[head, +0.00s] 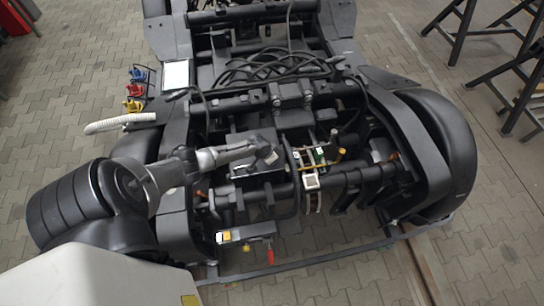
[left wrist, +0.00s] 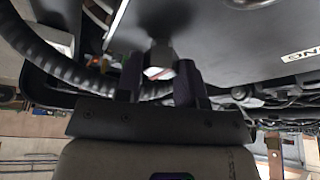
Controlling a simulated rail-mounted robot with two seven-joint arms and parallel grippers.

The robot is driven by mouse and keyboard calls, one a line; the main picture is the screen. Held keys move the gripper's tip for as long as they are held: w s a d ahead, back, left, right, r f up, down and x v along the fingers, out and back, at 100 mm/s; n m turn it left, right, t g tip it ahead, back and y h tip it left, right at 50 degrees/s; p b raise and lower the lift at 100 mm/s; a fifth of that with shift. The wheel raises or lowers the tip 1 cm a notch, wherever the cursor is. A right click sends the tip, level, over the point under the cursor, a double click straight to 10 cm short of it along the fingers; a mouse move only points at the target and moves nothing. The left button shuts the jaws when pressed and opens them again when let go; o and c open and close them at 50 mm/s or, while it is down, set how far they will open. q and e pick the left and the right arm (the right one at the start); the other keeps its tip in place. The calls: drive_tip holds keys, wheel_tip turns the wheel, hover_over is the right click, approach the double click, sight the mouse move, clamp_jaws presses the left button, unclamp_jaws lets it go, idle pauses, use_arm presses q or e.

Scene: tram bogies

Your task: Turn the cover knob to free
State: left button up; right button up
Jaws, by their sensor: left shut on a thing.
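My left arm reaches in from the left in the head view, and its gripper (head: 268,156) is over a metal-grey cover (head: 262,172) in the middle of the bogie. In the left wrist view the two dark fingers (left wrist: 159,82) are shut on a small knob (left wrist: 158,54) that stands out from the dark, flat cover (left wrist: 225,35). Light lettering, partly cut off, shows on that surface at the right. In the head view the gripper hides the knob, so its turned position cannot be read. My right gripper is in neither view.
Black cables (head: 265,66) lie across the back of the bogie. A ribbed hose (left wrist: 55,55) runs close to the left of the fingers. A small bracket with a yellow label (head: 226,236) is at the front. Dark trestles (head: 480,40) stand at the right on paved floor.

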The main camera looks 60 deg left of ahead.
use_arm(q)
drive_tip(key=o, duration=0.9)
drive_tip(key=shift+r, duration=0.3)
drive_tip(key=p+v, duration=0.5)
drive_tip(key=v, duration=0.8)
drive_tip(key=shift+s+d, duration=0.1)
drive_tip(key=shift+s, duration=0.05)
